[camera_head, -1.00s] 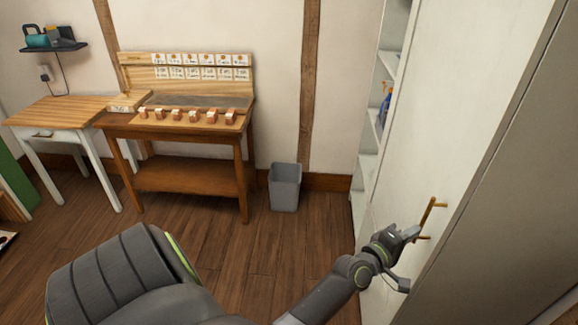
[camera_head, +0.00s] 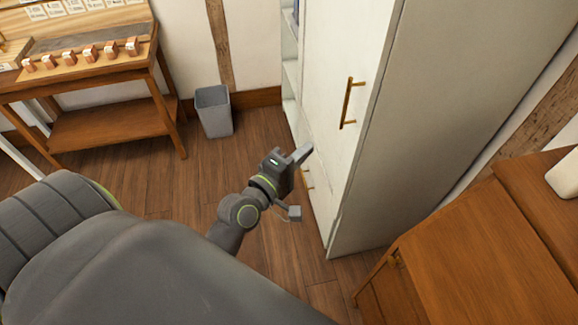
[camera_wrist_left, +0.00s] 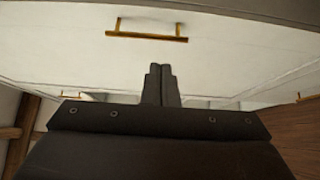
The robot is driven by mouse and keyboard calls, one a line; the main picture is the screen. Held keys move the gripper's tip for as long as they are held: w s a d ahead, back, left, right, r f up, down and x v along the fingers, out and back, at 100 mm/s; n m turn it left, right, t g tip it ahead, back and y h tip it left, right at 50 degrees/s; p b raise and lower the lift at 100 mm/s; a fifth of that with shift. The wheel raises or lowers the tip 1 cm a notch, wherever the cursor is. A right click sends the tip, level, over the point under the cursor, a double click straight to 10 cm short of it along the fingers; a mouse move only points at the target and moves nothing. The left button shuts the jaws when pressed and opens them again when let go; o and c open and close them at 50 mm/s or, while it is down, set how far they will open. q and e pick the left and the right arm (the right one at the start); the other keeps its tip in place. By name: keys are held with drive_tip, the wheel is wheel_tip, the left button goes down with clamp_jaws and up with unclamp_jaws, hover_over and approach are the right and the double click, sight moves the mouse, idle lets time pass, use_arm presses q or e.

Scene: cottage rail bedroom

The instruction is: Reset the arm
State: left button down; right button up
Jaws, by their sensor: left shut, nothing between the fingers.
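My left gripper (camera_head: 303,153) is shut and empty in the head view. It is in front of the white cabinet (camera_head: 330,60), below and to the left of the long brass handle (camera_head: 350,102). I cannot tell whether its tip touches the cabinet. In the left wrist view the gripper's two fingers (camera_wrist_left: 160,85) are together, pointing at the white cabinet front. A brass handle (camera_wrist_left: 147,33) shows beyond them. My right gripper is in neither view.
A lower brass handle (camera_head: 307,180) is partly hidden behind my left gripper. A grey bin (camera_head: 214,112) and a wooden workbench (camera_head: 110,128) with small blocks stand at the left. A brown wooden cabinet (camera_head: 470,250) is at the lower right. Wooden floor (camera_head: 160,185) is clear between.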

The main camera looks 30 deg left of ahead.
use_arm(q)
drive_tip(key=s+a, duration=0.1)
drive_tip(key=s, duration=0.3)
drive_tip(key=s+a+f+m+g+y, duration=0.1)
drive_tip(key=s+f+m+g, duration=0.15)
drive_tip(key=f, duration=0.85)
drive_tip(key=s+a+f+m+g+y, duration=0.1)
drive_tip(key=a+f+m+g, duration=0.15)
drive_tip(key=f, duration=0.85)
drive_tip(key=s+a+f+m+g+y, duration=0.1)
drive_tip(key=s+f+g, duration=0.15)
drive_tip(key=f, duration=0.85)
drive_tip(key=s+a+f+m+g, duration=0.1)
drive_tip(key=s+f+m+g, duration=0.3)
drive_tip(key=s+f, duration=0.6)
drive_tip(key=s+a+f+m+g, duration=0.1)
drive_tip(key=s+f+m+g, duration=0.4)
drive_tip(key=s+f, duration=0.6)
drive_tip(key=s, duration=0.7)
drive_tip(key=shift+a+m+y+b, duration=0.4)
drive_tip(key=c, duration=2.2)
unclamp_jaws()
drive_tip(key=shift+f, duration=0.1)
